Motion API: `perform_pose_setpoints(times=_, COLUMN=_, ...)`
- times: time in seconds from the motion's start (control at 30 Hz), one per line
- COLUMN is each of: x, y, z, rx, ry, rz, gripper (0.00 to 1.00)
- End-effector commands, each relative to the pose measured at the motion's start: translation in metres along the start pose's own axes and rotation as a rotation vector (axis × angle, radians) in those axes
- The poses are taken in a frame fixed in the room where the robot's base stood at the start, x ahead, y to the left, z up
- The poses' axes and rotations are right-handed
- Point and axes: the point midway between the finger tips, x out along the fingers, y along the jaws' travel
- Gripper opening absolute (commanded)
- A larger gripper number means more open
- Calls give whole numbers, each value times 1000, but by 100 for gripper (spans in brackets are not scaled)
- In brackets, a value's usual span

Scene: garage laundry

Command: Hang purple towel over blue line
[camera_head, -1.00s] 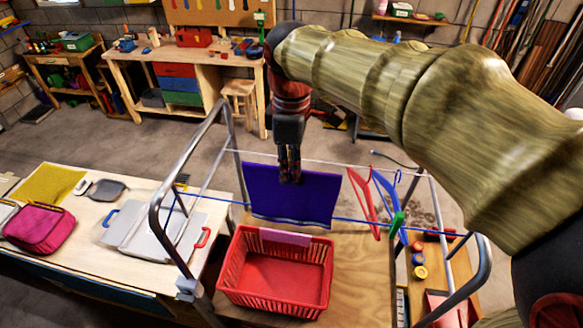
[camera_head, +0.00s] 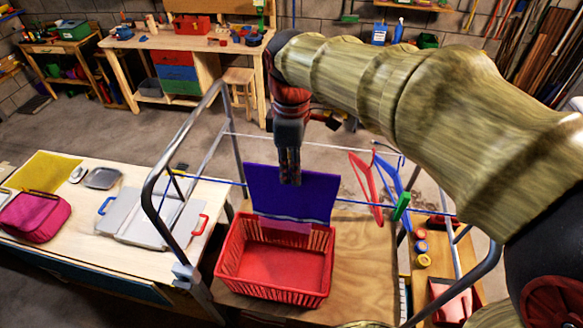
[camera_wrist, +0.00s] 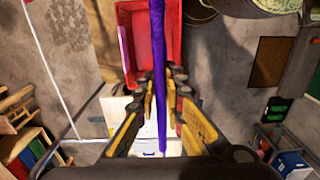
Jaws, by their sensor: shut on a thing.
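The purple towel (camera_head: 300,195) hangs down, spread flat, from my gripper (camera_head: 290,180) in the head view. My gripper is shut on its top edge near the middle. The blue line (camera_head: 390,207) meets the towel's left and right edges and is hidden behind it between them. The towel's lower edge, with a pale stripe, hangs below the line's level. In the wrist view the towel (camera_wrist: 158,60) shows edge-on as a thin strip between the fingers (camera_wrist: 161,90). I cannot tell whether the towel touches the line.
A red basket (camera_head: 272,285) stands below and in front of the towel, with a pink cloth (camera_head: 287,228) at its back rim. A metal rack frame (camera_head: 160,170) stands left. Red (camera_head: 366,185) and blue (camera_head: 388,180) hangers and a green peg (camera_head: 401,207) are on the right.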

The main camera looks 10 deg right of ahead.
Motion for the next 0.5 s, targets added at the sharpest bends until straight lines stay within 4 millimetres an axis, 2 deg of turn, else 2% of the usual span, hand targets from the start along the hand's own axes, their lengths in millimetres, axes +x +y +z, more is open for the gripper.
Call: perform_pose_setpoints(times=0.5, x=39, y=0, z=0, rx=0, ry=0, rz=0, gripper=0)
